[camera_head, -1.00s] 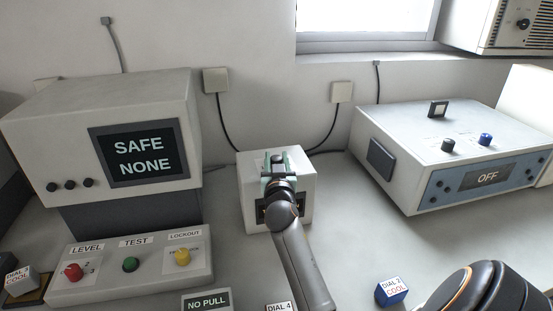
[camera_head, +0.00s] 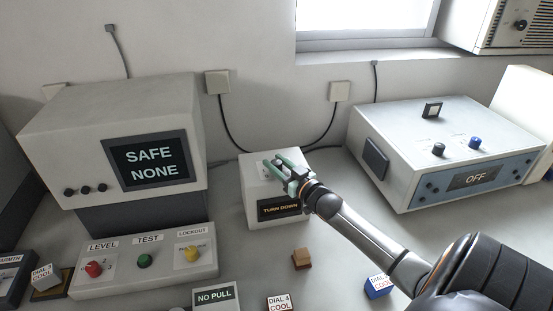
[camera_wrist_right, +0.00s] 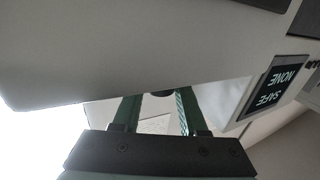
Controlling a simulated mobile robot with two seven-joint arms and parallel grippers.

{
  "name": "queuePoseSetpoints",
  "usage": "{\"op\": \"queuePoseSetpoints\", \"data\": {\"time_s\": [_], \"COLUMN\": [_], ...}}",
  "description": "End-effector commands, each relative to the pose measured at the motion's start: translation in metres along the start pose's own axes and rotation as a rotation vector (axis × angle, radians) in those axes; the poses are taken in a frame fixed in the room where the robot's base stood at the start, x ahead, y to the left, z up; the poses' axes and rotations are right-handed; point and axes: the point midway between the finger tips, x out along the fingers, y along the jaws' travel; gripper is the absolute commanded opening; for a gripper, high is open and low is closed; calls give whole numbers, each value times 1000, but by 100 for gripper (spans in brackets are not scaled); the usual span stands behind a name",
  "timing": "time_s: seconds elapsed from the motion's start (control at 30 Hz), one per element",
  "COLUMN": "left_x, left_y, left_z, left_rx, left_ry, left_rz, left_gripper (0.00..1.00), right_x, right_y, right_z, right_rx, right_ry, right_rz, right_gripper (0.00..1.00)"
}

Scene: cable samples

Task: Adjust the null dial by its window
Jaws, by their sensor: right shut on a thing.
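The small white box (camera_head: 257,226) stands on the bench at mid-picture in the head view. The dark window (camera_head: 279,208) on its front reads "TURN DOWN" in amber. My right gripper (camera_head: 274,163), with green fingers, reaches over the box top from the right. It is shut on the dark dial knob, which the fingers mostly hide in the head view. In the right wrist view a dark round knob (camera_wrist_right: 163,94) shows between the two green fingers, partly cut off by a pale surface. My left gripper is not in view.
A big monitor (camera_head: 50,125) reading "SAFE NONE" stands left, above a panel (camera_head: 150,283) with red, green and yellow knobs. A white unit (camera_head: 400,125) reading "OFF" stands right. A brown block (camera_head: 302,260) and blue cube (camera_head: 378,286) lie in front.

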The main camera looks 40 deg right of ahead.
Motion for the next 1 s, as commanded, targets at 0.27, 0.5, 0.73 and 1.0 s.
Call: {"op": "queuePoseSetpoints", "data": {"time_s": [0.27,0.5,0.73,1.0], "left_x": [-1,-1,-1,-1], "left_y": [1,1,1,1], "left_z": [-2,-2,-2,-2], "left_rx": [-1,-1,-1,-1], "left_ry": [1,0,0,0], "left_rz": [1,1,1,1], "left_gripper": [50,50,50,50], "right_x": [1,1,1,1], "right_y": [1,0,0,0], "right_z": [-2,-2,-3,-2], "right_rx": [-4,-1,-1,-1], "right_ry": [5,5,6,4], "right_rz": [-78,-92,-91,-91], "right_gripper": [0,0,0,71]}}
